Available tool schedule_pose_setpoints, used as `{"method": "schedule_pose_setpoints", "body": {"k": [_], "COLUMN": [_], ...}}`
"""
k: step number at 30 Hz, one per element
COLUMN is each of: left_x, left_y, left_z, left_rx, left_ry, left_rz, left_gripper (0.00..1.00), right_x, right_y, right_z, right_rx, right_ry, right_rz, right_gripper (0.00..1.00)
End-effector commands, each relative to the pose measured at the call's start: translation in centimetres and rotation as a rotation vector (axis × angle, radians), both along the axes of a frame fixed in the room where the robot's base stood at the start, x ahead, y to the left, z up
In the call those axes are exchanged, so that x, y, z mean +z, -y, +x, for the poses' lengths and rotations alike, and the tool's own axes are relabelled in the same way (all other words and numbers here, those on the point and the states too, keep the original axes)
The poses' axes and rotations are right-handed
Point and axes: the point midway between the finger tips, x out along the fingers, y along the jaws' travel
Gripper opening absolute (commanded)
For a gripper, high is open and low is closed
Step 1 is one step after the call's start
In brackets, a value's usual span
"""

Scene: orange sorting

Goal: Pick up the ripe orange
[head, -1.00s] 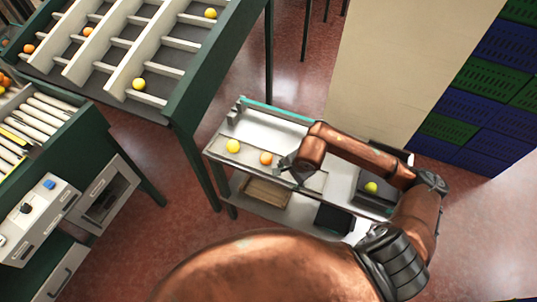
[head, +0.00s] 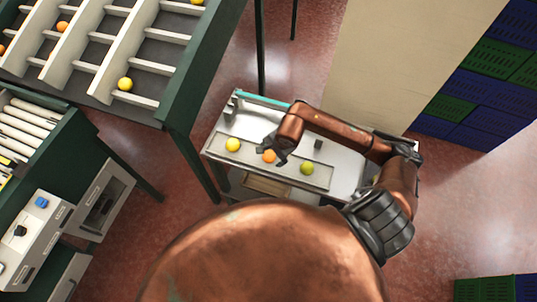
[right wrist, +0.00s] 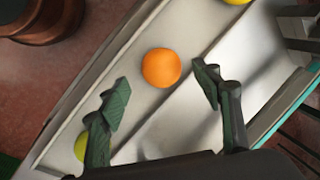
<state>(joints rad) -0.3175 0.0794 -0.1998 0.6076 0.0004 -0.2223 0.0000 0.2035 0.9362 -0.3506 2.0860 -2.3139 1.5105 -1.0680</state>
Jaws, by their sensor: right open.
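The ripe orange (head: 269,156) lies on a pale tray (head: 247,160) on the small cart, between a yellow fruit (head: 233,145) and a yellow-green fruit (head: 307,168). My right gripper (head: 276,150) is above the tray close to the orange. In the right wrist view the orange (right wrist: 161,68) sits just beyond the open fingertips of my right gripper (right wrist: 163,88), roughly midway between them and not held. The yellow-green fruit (right wrist: 82,147) is partly hidden behind the left finger there. My left gripper is not in view.
A dark green sorting rack (head: 186,85) with white dividers and a few fruits stands at the upper left. Blue and green crates (head: 485,70) are stacked at the upper right. A machine with knobs (head: 35,225) is at the lower left. Reddish floor lies around the cart.

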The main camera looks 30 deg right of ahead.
Motion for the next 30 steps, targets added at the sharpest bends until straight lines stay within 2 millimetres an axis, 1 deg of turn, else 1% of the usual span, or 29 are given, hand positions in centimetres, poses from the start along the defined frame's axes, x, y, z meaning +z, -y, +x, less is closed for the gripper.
{"method": "schedule_pose_setpoints", "body": {"k": [1, 3, 6, 10, 12, 15, 25, 30], "left_x": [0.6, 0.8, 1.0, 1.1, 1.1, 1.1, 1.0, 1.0], "left_y": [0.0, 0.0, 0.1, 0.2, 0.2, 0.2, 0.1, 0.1], "left_z": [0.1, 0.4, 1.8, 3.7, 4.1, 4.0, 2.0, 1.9], "left_rx": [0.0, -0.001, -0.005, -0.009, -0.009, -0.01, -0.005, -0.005], "left_ry": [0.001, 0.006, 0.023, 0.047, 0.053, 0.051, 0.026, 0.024], "left_rz": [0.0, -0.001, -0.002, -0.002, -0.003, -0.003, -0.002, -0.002], "left_gripper": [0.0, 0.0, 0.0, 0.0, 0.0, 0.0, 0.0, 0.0], "right_x": [-0.5, -1.5, -2.5, -3.0, -3.0, -3.0, -2.9, -2.9], "right_y": [-0.2, -0.2, -0.2, -0.3, -0.3, -0.3, -0.4, -0.4], "right_z": [0.3, 0.7, 1.0, 1.1, 1.2, 1.2, 1.2, 1.2], "right_rx": [-0.003, -0.002, -0.001, 0.003, 0.004, 0.004, 0.005, 0.004], "right_ry": [-0.003, -0.003, -0.002, 0.001, 0.001, 0.001, 0.001, 0.001], "right_rz": [0.005, 0.003, 0.003, 0.0, 0.0, 0.0, 0.001, 0.001], "right_gripper": [0.59, 0.59, 0.59, 0.59, 0.59, 0.58, 0.36, 0.24]}}
